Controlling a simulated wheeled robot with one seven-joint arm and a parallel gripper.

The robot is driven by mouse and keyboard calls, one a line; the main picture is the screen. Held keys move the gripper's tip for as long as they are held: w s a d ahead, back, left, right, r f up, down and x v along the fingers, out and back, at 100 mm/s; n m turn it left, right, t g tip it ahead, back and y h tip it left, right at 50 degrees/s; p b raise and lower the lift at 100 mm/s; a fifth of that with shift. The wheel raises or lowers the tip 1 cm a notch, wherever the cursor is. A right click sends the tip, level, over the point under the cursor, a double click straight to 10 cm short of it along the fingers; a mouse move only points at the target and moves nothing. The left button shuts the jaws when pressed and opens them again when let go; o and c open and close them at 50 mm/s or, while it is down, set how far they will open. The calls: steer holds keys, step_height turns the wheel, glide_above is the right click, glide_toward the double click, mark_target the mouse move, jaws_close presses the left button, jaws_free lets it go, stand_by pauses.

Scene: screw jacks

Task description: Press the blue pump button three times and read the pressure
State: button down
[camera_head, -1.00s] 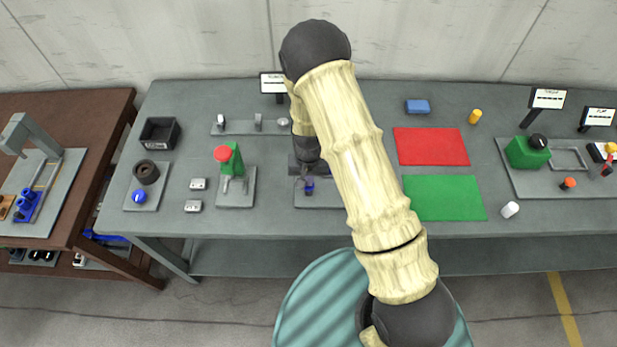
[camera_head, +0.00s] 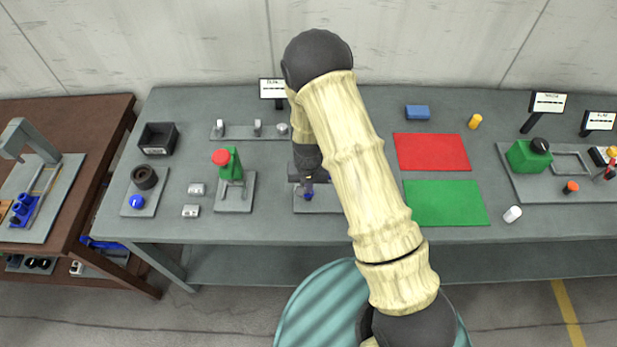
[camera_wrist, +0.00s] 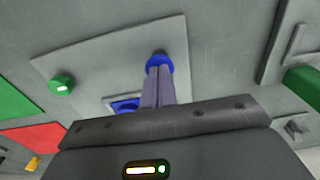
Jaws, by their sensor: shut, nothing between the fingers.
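My gripper (camera_wrist: 158,95) is shut and empty, its fingers side by side in the wrist view. A round blue button (camera_wrist: 161,62) sits right at the fingertips on a grey plate (camera_wrist: 95,62); whether they touch cannot be told. A green knob with a white mark (camera_wrist: 62,86) stands on the same plate. Another blue part (camera_wrist: 124,105) is partly hidden behind the fingers. In the head view my gripper (camera_head: 307,190) is low over this plate (camera_head: 325,204), and my arm hides much of it. No pressure reading can be made out.
Another blue button (camera_head: 136,202) is farther left. Red (camera_head: 432,153) and green (camera_head: 445,203) mats lie to the right. A small sign (camera_head: 272,88) stands behind, unreadable.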

step_height(320, 180, up, 4)
steer(key=p, duration=0.3)
steer(key=shift+s+r, duration=0.15)
steer(key=shift+r, duration=0.2)
step_height(320, 180, up, 9)
steer(key=b, duration=0.3)
steer(key=shift+w+r, duration=0.15)
steer(key=shift+w, duration=0.05)
steer(key=shift+s, duration=0.15)
